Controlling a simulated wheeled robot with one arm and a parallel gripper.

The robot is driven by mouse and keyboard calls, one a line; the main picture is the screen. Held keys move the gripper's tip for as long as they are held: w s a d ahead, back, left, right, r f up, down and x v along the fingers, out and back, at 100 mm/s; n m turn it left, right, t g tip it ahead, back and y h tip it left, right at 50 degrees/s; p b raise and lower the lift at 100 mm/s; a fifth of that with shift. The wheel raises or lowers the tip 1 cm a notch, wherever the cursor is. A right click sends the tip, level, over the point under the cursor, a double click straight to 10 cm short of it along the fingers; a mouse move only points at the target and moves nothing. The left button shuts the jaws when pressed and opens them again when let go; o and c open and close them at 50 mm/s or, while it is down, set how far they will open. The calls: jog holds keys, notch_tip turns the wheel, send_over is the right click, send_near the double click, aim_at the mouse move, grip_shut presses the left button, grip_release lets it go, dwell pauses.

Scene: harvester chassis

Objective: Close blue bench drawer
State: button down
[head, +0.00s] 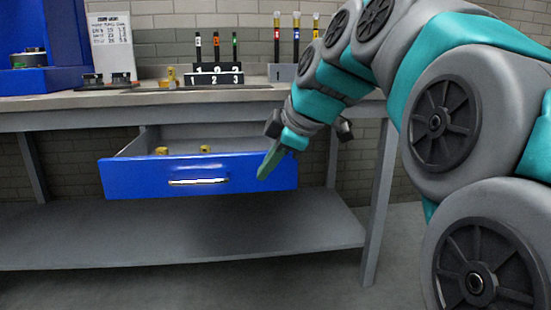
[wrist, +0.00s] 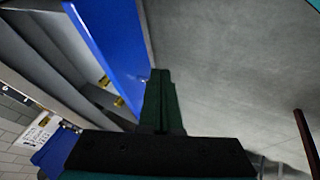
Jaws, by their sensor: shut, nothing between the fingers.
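The blue bench drawer (head: 135,178) stands pulled out below the bench top in the head view, with a silver handle (head: 198,182) on its front. Small yellow items (head: 205,149) lie inside it. My gripper (head: 270,163) is shut and empty, in front of the right part of the drawer front, fingers pointing down and left. In the wrist view, the drawer front (wrist: 105,38) is a blue panel left of the shut fingers (wrist: 160,75). The fingertips lie close to its lower edge in that picture; I cannot tell whether they touch it.
The bench top (head: 130,97) holds numbered racks (head: 218,78) with markers, a printed card (head: 111,45) and a blue cabinet (head: 65,40). A lower shelf (head: 180,235) runs beneath the drawer. A bench leg (head: 380,200) stands to the right. The floor before the bench is clear.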

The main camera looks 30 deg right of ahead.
aim_at(247, 184)
jog(key=shift+w+d+f, duration=0.1)
jog(key=shift+w+f, duration=0.45)
jog(key=shift+w, duration=0.45)
jog(key=shift+w+d+f, duration=0.1)
jog(key=shift+w+f, duration=0.45)
jog(key=shift+w, duration=0.5)
jog(key=shift+w+f, duration=0.55)
jog(key=shift+w, duration=0.45)
jog(key=shift+w, duration=0.1)
